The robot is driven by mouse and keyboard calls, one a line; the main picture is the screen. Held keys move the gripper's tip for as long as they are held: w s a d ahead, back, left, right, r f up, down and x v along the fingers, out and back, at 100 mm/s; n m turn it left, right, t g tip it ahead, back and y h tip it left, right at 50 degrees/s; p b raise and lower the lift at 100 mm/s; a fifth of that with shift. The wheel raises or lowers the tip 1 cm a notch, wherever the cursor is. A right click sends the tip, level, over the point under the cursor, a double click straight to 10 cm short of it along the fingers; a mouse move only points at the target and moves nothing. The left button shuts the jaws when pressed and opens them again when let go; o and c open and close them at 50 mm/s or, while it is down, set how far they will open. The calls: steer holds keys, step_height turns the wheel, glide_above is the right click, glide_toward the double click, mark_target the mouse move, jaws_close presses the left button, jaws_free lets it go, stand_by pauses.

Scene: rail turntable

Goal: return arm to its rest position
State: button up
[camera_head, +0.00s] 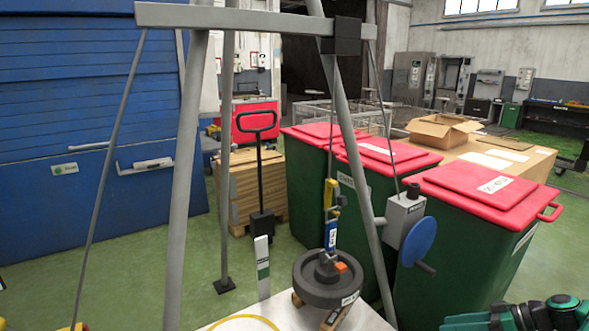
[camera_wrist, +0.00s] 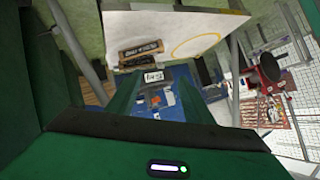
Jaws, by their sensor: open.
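My gripper (camera_wrist: 160,90) shows in the wrist view as two green fingers spread apart, with nothing held between them. In the head view, a green and black part of my arm (camera_head: 540,314) shows at the bottom right corner, beside the green bins. The wrist view looks tilted past a white table (camera_wrist: 190,25) towards a blue area. Fingertip contact with anything cannot be seen.
A grey frame (camera_head: 180,190) stands over the white table (camera_head: 225,322). A dark wheel-like disc (camera_head: 327,278) sits there below a hanging yellow and blue hook (camera_head: 331,215). A winch with a blue wheel (camera_head: 418,241) is on the right leg. Red-lidded bins (camera_head: 480,185) stand behind.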

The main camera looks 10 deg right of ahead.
steer(key=s+a+r+m+g+h, duration=0.3)
steer(key=s+a+r+m+h, duration=0.1)
steer(key=s+r, duration=0.5)
steer(key=s+a+r+m+g+h, duration=0.4)
steer(key=s+a+r+m, duration=0.3)
steer(key=r, duration=0.6)
steer(key=shift+s+a+r+h, duration=0.25)
steer(key=shift+s+a+h, duration=0.2)
steer(key=shift+s, duration=0.45)
steer(key=shift+w+f, duration=0.25)
steer(key=shift+w, duration=0.4)
